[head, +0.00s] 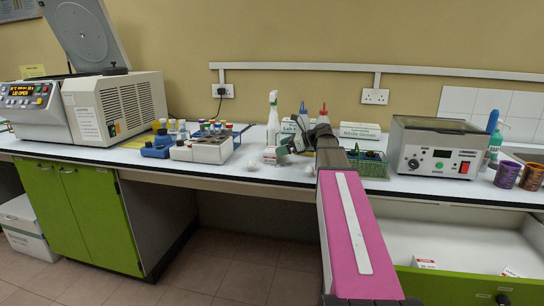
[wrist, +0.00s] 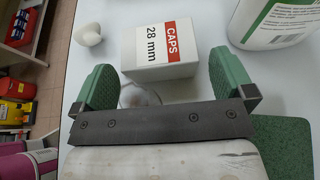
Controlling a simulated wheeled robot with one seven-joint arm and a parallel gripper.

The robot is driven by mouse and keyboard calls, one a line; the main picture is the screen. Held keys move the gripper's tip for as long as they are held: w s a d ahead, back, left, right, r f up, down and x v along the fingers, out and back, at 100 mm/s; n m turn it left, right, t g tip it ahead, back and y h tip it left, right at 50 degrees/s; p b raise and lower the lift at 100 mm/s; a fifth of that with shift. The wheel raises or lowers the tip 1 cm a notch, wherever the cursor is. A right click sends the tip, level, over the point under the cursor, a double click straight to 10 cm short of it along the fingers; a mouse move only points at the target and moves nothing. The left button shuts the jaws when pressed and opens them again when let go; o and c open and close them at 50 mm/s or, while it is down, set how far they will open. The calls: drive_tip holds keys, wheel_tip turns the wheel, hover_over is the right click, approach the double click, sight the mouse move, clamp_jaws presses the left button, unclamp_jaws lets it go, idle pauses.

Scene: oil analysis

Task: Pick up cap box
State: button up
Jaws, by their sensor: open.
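The cap box (wrist: 150,45) is a small white carton with a red "CAPS" band and "28 mm" on it. It stands on the white bench in the wrist view, just ahead of and partly between my fingertips. My gripper (wrist: 162,66) is open, with one green finger on each side of the box's near end and a visible gap to each. In the head view my gripper (head: 287,148) is low over the bench, and the cap box (head: 269,155) shows only in part beside its fingers.
A rounded clear-white object (wrist: 140,95) lies between my fingers, and a white knob-like piece (wrist: 88,28) lies left of the box. A large white bottle (wrist: 270,25) stands close on the right.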

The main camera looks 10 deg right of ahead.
sight(272, 149)
drive_tip(key=x, duration=0.5)
drive_tip(key=shift+a, duration=0.15)
drive_tip(key=shift+r, duration=0.1)
drive_tip(key=c, duration=0.6)
drive_tip(key=shift+c, duration=0.2)
